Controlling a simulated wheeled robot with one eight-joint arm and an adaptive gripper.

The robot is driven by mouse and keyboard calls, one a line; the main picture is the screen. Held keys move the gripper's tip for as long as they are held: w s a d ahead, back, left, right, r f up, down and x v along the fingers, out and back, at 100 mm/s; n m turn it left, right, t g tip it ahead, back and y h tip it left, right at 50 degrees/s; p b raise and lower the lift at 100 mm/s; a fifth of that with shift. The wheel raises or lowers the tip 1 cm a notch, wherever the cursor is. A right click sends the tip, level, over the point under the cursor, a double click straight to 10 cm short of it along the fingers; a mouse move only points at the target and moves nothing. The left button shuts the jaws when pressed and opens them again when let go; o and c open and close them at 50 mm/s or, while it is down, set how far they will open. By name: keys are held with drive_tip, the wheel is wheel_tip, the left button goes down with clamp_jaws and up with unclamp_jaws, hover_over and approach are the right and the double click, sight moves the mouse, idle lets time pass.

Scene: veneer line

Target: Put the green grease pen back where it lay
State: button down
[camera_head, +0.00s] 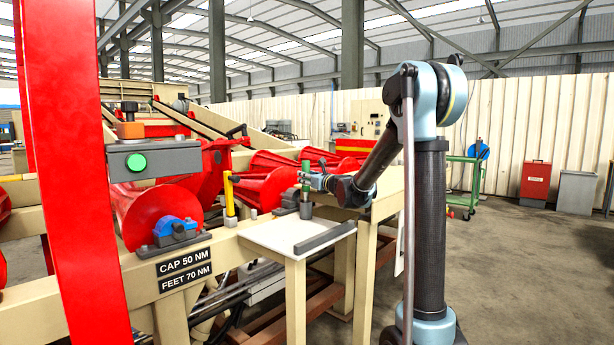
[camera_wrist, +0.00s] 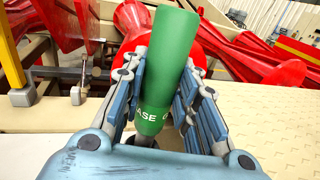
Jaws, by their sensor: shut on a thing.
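The green grease pen (camera_wrist: 168,60) stands between the fingers of my gripper (camera_wrist: 160,112) in the wrist view, with white lettering partly hidden by the fingers. My gripper is shut on it. In the head view the pen (camera_head: 306,168) is nearly upright, with a green upper part and a dark lower end below my gripper (camera_head: 308,181). It is over the back of the small white-topped table (camera_head: 275,232). I cannot tell whether its lower end touches the top.
A dark grey bar (camera_head: 325,237) lies along the table's right edge. Red rollers (camera_head: 262,180) and the cream machine frame (camera_head: 225,255) stand behind and left. A yellow post (camera_head: 229,195) rises left of the table. The tabletop's middle is clear.

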sight(308, 188)
drive_tip(key=shift+f, duration=2.2)
drive_tip(key=c, duration=1.2)
unclamp_jaws()
drive_tip(key=shift+s+d, duration=0.1)
drive_tip(key=v, duration=1.1)
drive_tip(key=shift+s+d, duration=0.25)
